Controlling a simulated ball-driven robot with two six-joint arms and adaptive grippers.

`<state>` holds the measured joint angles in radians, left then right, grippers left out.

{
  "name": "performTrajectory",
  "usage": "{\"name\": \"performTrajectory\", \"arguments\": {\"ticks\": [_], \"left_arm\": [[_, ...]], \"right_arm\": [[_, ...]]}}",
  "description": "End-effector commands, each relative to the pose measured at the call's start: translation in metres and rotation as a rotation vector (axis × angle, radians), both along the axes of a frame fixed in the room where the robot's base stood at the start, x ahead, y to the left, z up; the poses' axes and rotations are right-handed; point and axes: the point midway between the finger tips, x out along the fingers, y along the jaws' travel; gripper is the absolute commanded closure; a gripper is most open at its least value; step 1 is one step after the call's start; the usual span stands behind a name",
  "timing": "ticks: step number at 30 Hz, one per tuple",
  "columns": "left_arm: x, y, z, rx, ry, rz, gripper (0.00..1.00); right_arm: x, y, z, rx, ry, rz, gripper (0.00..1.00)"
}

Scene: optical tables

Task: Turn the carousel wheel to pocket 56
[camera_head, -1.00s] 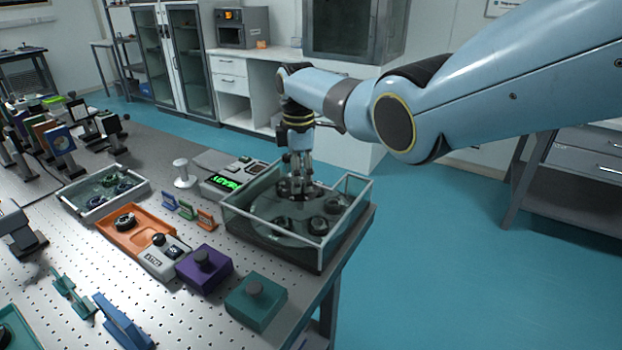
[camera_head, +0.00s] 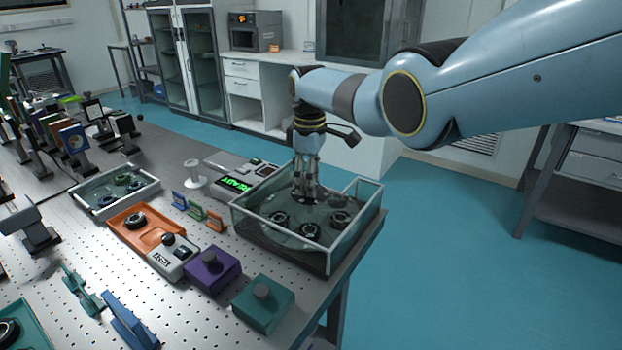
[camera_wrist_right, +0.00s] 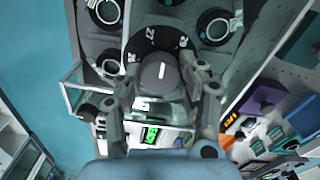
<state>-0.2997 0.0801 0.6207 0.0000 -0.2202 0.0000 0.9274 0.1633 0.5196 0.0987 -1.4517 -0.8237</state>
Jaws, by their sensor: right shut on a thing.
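The carousel wheel (camera_head: 262,214) lies in a clear-walled box (camera_head: 318,258) at the table's right corner. Several dark ring-shaped parts sit in its pockets. My right gripper (camera_head: 307,192) reaches down into the box over the wheel's hub and is shut on the knob. In the right wrist view the round grey knob (camera_wrist_right: 160,72), with a white line on top, sits between the two fingers (camera_wrist_right: 162,84). A dark dial with white numbers (camera_wrist_right: 152,38) surrounds it. Some numbers are hidden, and I cannot read 56. My left gripper is not in view.
A grey device with a lit green display (camera_head: 236,184) stands behind and left of the box. A purple block (camera_head: 212,270), a teal block (camera_head: 263,303) and an orange tray (camera_head: 148,244) stand in front and left. The box walls surround my right gripper closely.

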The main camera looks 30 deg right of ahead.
Motion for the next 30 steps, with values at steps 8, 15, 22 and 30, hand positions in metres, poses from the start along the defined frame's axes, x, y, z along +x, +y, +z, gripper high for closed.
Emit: {"name": "performTrajectory", "arguments": {"ticks": [8,15,22,30], "left_arm": [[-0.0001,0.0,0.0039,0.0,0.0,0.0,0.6],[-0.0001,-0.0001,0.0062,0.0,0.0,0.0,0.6],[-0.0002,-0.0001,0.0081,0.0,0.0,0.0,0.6],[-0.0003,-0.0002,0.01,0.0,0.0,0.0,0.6]], "right_arm": [[0.0013,-0.0009,0.0021,-0.002,-0.004,-0.137,1.0],[0.0012,-0.0008,0.0021,-0.001,-0.003,-0.257,1.0],[0.0016,-0.0008,0.0024,-0.001,-0.005,-0.373,1.0],[0.0015,-0.0007,0.0022,-0.002,-0.005,-0.507,1.0]]}}
